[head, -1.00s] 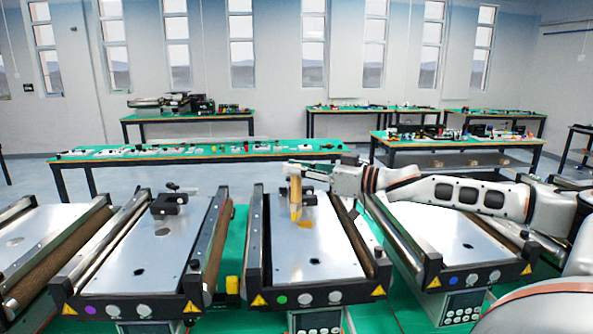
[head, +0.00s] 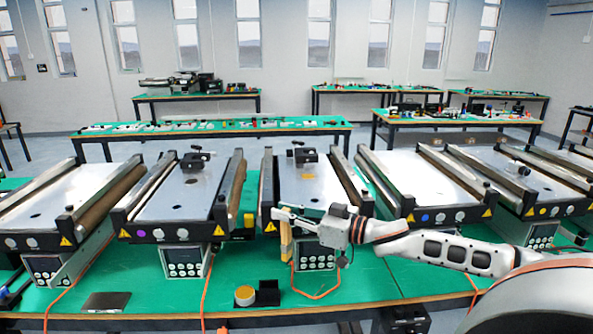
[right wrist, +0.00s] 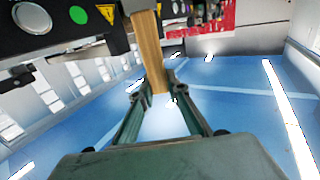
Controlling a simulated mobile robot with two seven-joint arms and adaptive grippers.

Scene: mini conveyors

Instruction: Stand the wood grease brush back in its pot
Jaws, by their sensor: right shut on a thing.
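My right gripper (head: 283,214) is shut on the wood brush (head: 286,243), which hangs roughly upright below the fingers. It is in front of the middle conveyor's front face, above the green table. In the right wrist view the wooden handle (right wrist: 149,50) runs between the fingers (right wrist: 153,88). On the table below and left of the brush stand a small black square holder (head: 268,291) and a low round tin with a yellow-orange top (head: 245,296). The holder looks like the pot, but I cannot be sure. My left gripper is out of view.
The middle conveyor (head: 312,181) stands behind the brush, with other conveyors on both sides. Orange cables (head: 317,296) run across the green table (head: 180,297). A dark flat plate (head: 106,302) lies at the front left. The table around the holder is mostly clear.

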